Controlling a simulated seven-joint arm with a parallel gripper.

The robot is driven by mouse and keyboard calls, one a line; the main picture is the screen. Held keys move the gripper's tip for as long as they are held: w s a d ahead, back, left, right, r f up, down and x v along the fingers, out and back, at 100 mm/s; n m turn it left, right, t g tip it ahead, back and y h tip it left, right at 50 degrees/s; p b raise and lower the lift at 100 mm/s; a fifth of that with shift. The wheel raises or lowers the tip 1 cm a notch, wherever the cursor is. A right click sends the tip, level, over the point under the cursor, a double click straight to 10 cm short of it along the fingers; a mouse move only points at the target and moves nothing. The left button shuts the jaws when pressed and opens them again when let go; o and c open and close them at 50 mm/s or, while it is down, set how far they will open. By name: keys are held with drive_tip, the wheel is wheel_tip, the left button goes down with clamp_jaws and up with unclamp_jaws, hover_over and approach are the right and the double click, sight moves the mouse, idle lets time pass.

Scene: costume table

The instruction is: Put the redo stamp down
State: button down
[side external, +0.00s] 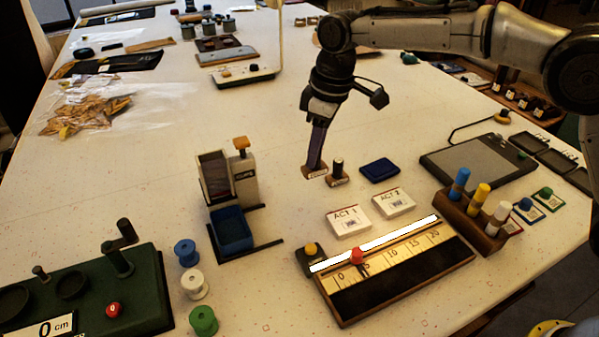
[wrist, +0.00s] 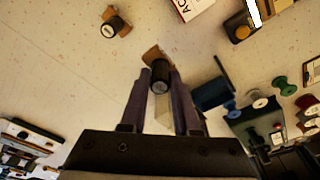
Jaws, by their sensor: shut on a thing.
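My gripper (side external: 316,160) points down over the table and is shut on a dark-handled stamp with a wooden base, which I take as the redo stamp (side external: 314,174); its label is too small to read. In the wrist view the stamp (wrist: 151,53) sits between the fingertips (wrist: 158,82). Its base is at or just above the table; I cannot tell if it touches. A second, similar stamp (side external: 338,176) stands upright just to its right, apart from the held one in the wrist view (wrist: 112,26).
A dark blue ink pad (side external: 380,170) lies right of the stamps. The ACT 1 card (side external: 348,221) and ACT 2 card (side external: 393,203) lie in front. A dispenser with a blue bin (side external: 232,230) stands to the left. The table behind the stamps is clear.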

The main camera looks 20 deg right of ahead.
drive_tip(key=w+f, duration=0.1)
drive_tip(key=w+a+f, duration=0.1)
drive_tip(key=f, duration=0.1)
drive_tip(key=w+f, duration=0.1)
drive_tip(key=shift+w+a+f, duration=0.1)
drive_tip(key=shift+a+f, duration=0.1)
drive_tip(key=shift+a, duration=0.1)
drive_tip(key=shift+w+f, duration=0.15)
drive_tip(key=shift+f, duration=1.55)
drive_tip(key=shift+f, duration=0.15)
drive_tip(key=c, duration=0.6)
unclamp_jaws()
drive_tip(key=shift+c, duration=0.2)
wheel_tip(320, 180, up, 12)
drive_tip(key=s+d, duration=0.1)
drive_tip(key=shift+s, duration=0.15)
drive_tip(key=shift+d, duration=0.1)
